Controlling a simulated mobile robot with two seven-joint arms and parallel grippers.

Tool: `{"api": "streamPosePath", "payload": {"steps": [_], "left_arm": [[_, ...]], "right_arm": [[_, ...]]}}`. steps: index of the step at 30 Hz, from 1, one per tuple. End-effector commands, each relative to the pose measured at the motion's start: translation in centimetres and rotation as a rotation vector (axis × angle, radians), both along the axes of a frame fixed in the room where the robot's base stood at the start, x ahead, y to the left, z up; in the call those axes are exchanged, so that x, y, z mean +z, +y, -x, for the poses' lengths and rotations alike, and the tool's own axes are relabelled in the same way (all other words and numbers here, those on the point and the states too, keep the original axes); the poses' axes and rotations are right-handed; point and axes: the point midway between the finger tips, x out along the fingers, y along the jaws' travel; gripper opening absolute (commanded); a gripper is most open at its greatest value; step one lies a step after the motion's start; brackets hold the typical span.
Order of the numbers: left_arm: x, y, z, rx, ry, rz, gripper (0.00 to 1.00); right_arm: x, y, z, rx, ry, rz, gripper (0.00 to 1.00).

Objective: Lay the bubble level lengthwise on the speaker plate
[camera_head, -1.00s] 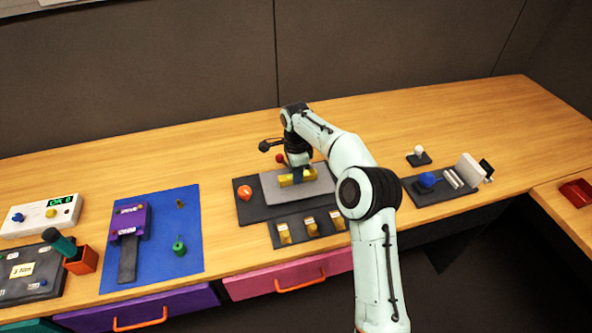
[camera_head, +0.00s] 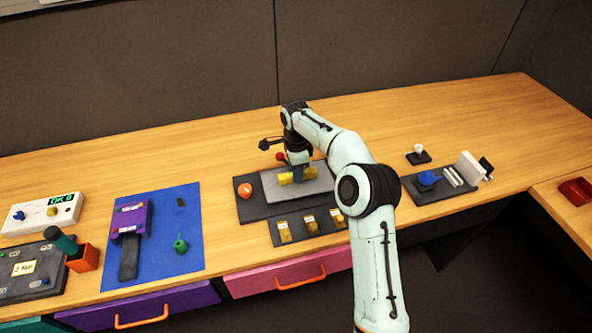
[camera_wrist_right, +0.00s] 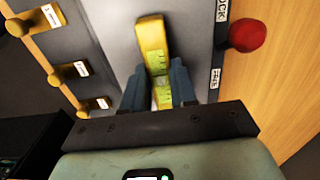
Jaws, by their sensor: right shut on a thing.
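The yellow bubble level (camera_head: 298,176) is at the grey speaker plate (camera_head: 326,183), lying roughly along its length. In the right wrist view the level (camera_wrist_right: 153,45) shows green vials, with the plate (camera_wrist_right: 110,30) beneath it. My right gripper (camera_head: 298,170) is shut on the level from above; its dark fingers (camera_wrist_right: 160,88) sit on both sides of it. I cannot tell whether the level touches the plate or is just above it. My left gripper is not in view.
The plate sits on a dark panel with an orange ball (camera_head: 245,190) at left and a red knob (camera_head: 281,156) behind. A dark strip with several yellow switches (camera_head: 311,224) lies in front. A blue mat (camera_head: 190,220) lies left.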

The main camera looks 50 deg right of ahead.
Motion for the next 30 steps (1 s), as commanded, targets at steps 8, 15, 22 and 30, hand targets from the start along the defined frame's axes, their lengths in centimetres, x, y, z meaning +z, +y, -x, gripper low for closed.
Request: {"api": "streamPosePath", "payload": {"steps": [8, 15, 22, 30], "left_arm": [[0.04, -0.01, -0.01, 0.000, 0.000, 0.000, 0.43], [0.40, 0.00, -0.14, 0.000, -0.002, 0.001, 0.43], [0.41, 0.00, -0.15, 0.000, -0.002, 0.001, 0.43], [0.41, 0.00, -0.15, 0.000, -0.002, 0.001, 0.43]], "right_arm": [[0.03, -0.03, 0.01, 0.000, 0.001, 0.001, 0.00], [0.08, -0.08, 0.01, 0.000, 0.001, 0.002, 0.00], [0.02, -0.07, 0.00, 0.000, 0.000, 0.001, 0.00], [0.01, -0.07, 0.00, -0.001, 0.001, 0.001, 0.57]]}}
